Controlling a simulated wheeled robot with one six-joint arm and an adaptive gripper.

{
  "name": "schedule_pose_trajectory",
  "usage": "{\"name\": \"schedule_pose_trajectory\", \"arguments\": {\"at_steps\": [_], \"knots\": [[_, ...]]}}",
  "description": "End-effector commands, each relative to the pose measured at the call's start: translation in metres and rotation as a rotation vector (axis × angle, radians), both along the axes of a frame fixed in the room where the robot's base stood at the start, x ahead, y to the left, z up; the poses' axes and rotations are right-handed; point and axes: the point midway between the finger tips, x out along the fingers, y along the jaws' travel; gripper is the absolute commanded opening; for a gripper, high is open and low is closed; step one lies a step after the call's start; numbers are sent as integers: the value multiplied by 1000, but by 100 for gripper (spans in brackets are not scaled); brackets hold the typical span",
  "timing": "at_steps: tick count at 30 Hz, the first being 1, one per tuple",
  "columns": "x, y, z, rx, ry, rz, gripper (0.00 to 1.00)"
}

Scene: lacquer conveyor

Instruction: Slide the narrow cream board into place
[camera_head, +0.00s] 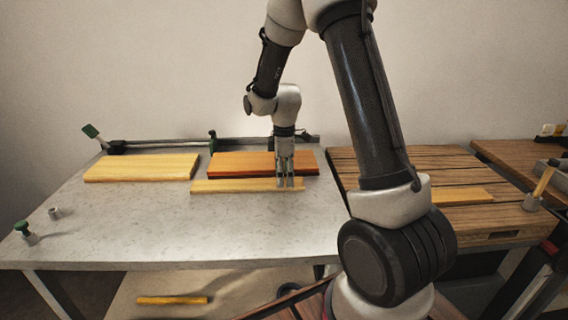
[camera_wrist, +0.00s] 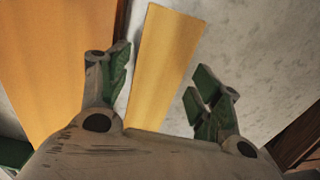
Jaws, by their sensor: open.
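The narrow cream board (camera_head: 232,187) lies flat on the grey table (camera_head: 150,222), just in front of a wider orange-brown board (camera_head: 262,163). My gripper (camera_head: 286,184) points down at the narrow board's right end. In the wrist view the narrow board (camera_wrist: 163,62) runs up between the two fingers of my gripper (camera_wrist: 163,88), which are open. The left finger is close to the board's edge; a gap shows at the right finger. I cannot tell whether either finger touches it. The board's near end is hidden by the gripper body.
A wide pale board (camera_head: 140,168) lies at the left, along a dark rail with green-tipped clamps (camera_head: 92,131). Small metal pegs (camera_head: 55,212) stand at the front left. A wooden bench (camera_head: 375,165) with another board (camera_head: 462,196) adjoins on the right. The table's front middle is clear.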

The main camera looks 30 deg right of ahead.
Motion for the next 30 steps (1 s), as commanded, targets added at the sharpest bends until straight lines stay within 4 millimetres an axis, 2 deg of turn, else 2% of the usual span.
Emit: {"name": "schedule_pose_trajectory", "arguments": {"at_steps": [6,14,21,25,30], "knots": [[0,0,-18,-1,1,-1,64],[0,0,-19,0,0,-1,64],[0,0,-19,0,0,-1,23],[-1,-2,-18,0,-1,-3,23],[-6,-15,-18,1,-1,-4,23]]}}
